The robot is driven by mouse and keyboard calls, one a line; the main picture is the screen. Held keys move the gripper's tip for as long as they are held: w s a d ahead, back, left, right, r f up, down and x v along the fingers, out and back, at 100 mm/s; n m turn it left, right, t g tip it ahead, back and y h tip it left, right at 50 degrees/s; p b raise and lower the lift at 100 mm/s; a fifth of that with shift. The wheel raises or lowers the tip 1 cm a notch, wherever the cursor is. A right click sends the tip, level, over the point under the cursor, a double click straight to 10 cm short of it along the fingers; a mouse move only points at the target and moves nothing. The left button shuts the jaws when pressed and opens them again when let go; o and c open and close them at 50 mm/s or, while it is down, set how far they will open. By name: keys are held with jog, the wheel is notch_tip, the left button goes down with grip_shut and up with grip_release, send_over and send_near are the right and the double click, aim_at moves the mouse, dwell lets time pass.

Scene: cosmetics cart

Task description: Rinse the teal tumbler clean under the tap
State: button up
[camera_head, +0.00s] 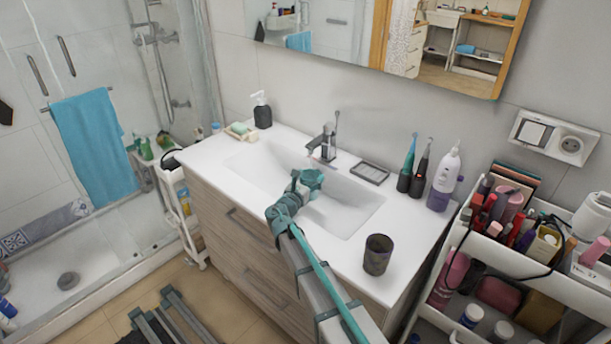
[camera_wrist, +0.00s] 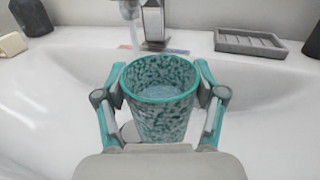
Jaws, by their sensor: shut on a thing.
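The teal tumbler (camera_wrist: 162,110) stands upright between the fingers of my gripper (camera_wrist: 160,90), which is shut on its sides. Its wall is mottled with grey-brown patches, and its open mouth faces up. In the head view the tumbler (camera_head: 313,177) is over the white sink basin (camera_head: 352,207), below and in front of the tap (camera_head: 327,141). In the wrist view the tap (camera_wrist: 152,22) is behind the tumbler. A thin pale stream of water (camera_wrist: 134,36) shows under the spout, just behind the rim; I cannot tell whether it enters the tumbler.
A dark cup (camera_head: 377,255) stands on the front right counter. A soap tray (camera_head: 370,172), two electric toothbrushes (camera_head: 412,165) and a white-purple bottle (camera_head: 445,178) stand right of the tap. A dark dispenser (camera_head: 262,114) and soap dish (camera_head: 240,131) are at left. A loaded cart (camera_head: 490,262) stands right.

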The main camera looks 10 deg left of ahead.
jog(key=shift+r, duration=0.1)
dwell(0.4)
jog(key=s+d+r+p, duration=0.1)
jog(key=s+r, duration=0.3)
jog(key=shift+s+d+p, duration=0.25)
jog(key=shift+s+p, duration=0.15)
